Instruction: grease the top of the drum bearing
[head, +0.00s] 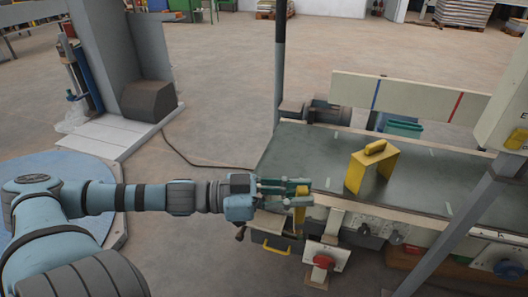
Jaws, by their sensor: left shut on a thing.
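My left arm comes in from the left, and its gripper (300,192) is over the near left edge of the conveyor bed. Its green fingers are shut on a small upright yellow thing (300,208), partly hidden by the fingers. I cannot tell for sure from this view what this thing is. I cannot clearly make out the drum bearing; the near left end of the conveyor (270,160) is partly behind my gripper. My right gripper is not in view.
A yellow bridge-shaped guard (382,170) stands on the dark conveyor bed (330,155). A red knob (323,262) on a box and a yellow-handled drawer (272,246) are below the near edge. A dark post (279,60) rises behind. Floor at left of the conveyor is open, with a cable (190,160).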

